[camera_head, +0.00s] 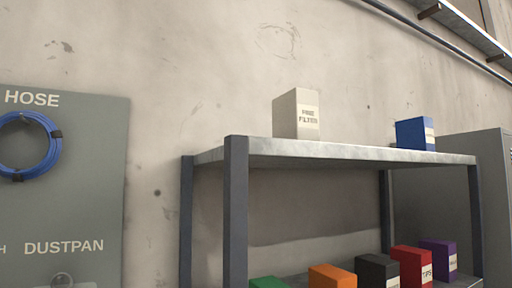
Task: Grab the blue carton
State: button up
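The blue carton (413,134) stands upright on the top shelf of a metal rack, near its right end. It has a pale label on its right-hand face, too small to read. My gripper is not in view.
The rack's top shelf (345,151) also bears a cream carton (295,114) left of the blue one, with clear room between. Several coloured cartons, including a red one (411,265), stand on the lower shelf. A grey cabinet (480,150) stands close at right. A tool board (100,190) is at left.

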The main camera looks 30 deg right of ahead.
aim_at(417, 133)
jog(key=z, duration=1.3)
jog(key=i+z, duration=0.2)
jog(key=z, duration=0.6)
jog(key=i+l+u, duration=0.1)
jog(key=l, duration=0.3)
jog(key=i+l+u, duration=0.15)
jog(key=l, duration=0.25)
jog(key=i+l+u, duration=0.1)
jog(key=l, duration=0.3)
jog(key=i+l+u, duration=0.15)
jog(key=l, duration=0.25)
